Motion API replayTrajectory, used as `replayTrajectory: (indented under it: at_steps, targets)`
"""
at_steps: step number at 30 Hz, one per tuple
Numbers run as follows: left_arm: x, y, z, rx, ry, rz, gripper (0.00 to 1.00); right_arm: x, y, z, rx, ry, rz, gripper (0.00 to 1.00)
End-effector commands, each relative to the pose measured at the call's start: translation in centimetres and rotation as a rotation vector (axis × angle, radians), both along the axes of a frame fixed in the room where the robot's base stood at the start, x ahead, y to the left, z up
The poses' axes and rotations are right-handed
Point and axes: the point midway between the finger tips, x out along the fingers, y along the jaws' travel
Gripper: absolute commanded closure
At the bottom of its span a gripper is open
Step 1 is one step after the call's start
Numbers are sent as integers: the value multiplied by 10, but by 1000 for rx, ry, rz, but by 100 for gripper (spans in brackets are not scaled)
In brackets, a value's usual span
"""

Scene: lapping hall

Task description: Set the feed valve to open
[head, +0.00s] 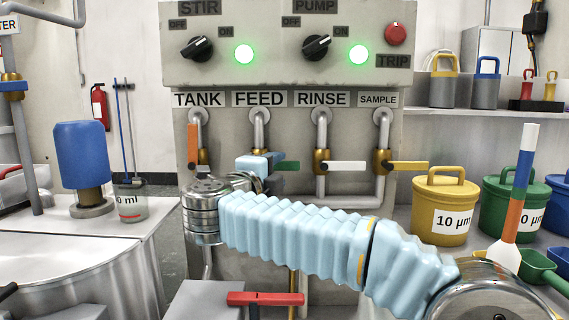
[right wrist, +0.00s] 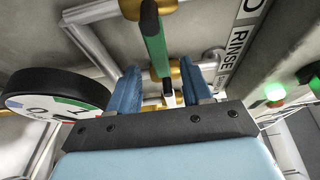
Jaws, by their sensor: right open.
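The feed valve's green handle (head: 287,166) lies level under the FEED label (head: 259,99), crosswise to its upright pipe (head: 261,130). My right gripper (head: 262,180) is in front of this valve and hides its body and part of the handle. In the right wrist view my right gripper (right wrist: 160,95) is open, with its two blue fingers apart. The green handle (right wrist: 154,40) runs from its brass valve body toward the gap between the fingers. I cannot tell whether a finger touches it. My left gripper is out of view.
The tank valve's orange handle (head: 193,146) stands upright. The rinse valve's white handle (head: 345,166) and sample valve's yellow handle (head: 408,166) lie level to the right. A red lever (head: 265,299) is below. Yellow (head: 440,213) and green (head: 505,209) buckets stand right.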

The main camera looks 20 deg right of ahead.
Motion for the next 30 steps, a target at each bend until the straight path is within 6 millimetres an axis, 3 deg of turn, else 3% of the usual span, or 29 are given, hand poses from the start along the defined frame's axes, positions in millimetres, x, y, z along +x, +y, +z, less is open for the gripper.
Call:
replayTrajectory:
  at_steps: [7,19,28,30]
  targets:
    - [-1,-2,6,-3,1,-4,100,26,-29,1,1,0,-1,51]
    - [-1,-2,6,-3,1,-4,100,32,-35,0,0,0,0,51]
    - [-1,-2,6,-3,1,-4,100,31,-35,0,0,0,1,97]
    - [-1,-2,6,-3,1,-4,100,31,-35,0,1,1,1,100]
